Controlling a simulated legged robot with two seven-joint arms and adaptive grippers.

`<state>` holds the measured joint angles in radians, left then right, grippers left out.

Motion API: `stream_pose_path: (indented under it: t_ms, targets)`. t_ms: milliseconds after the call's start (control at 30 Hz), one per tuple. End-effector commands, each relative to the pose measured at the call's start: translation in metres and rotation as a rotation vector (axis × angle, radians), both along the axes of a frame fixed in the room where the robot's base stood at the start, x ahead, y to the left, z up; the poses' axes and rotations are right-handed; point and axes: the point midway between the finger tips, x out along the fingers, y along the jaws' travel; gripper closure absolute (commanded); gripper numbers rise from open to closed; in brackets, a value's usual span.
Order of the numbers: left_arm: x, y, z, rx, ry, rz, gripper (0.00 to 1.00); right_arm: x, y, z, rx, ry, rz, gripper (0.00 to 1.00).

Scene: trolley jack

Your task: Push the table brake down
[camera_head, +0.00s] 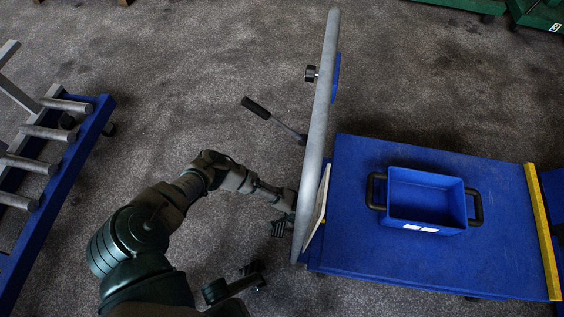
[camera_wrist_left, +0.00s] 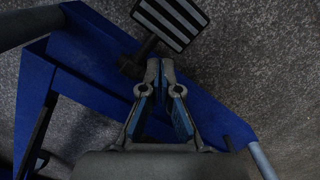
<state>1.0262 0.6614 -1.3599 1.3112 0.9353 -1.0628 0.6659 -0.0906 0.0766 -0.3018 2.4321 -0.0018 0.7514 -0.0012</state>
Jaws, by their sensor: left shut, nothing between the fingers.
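The table brake is a black pedal with pale stripes (camera_wrist_left: 172,20) at the top of the left wrist view. Its dark arm runs down towards the blue frame. In the head view the pedal (camera_head: 281,228) shows small and dark beside the lower end of the grey tube. My left gripper (camera_wrist_left: 165,66) is shut and empty, with its fingertips close below the pedal and over the blue frame. I cannot tell if they touch the pedal's arm. In the head view the left gripper (camera_head: 287,200) is near the grey tube, partly hard to make out.
The blue trolley (camera_head: 360,270) carries a blue bin (camera_head: 425,197) with black handles. Its grey tube (camera_head: 317,130) stands close to my left gripper. A black-gripped lever (camera_head: 257,108) sticks out left of the tube. A blue rack (camera_head: 60,190) stands at left, with open floor between.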

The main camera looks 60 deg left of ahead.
Motion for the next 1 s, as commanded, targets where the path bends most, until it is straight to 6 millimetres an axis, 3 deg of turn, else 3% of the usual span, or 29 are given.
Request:
stream_pose_path:
  t_ms: [167,600,800,1000]
  targets:
    - [0.002,0.000,0.014,-0.002,-0.001,0.000,1.00,0.000,0.000,0.000,0.000,0.000,0.000,0.60]
    - [0.012,0.000,0.100,-0.001,-0.002,0.000,1.00,0.000,0.000,0.000,0.000,0.000,0.000,0.60]
    - [0.012,0.000,0.116,-0.001,0.001,0.000,1.00,0.000,0.000,0.000,0.000,0.000,0.000,0.60]
    - [0.013,-0.001,0.118,-0.001,0.001,0.000,1.00,0.000,0.000,0.000,0.000,0.000,0.000,0.60]
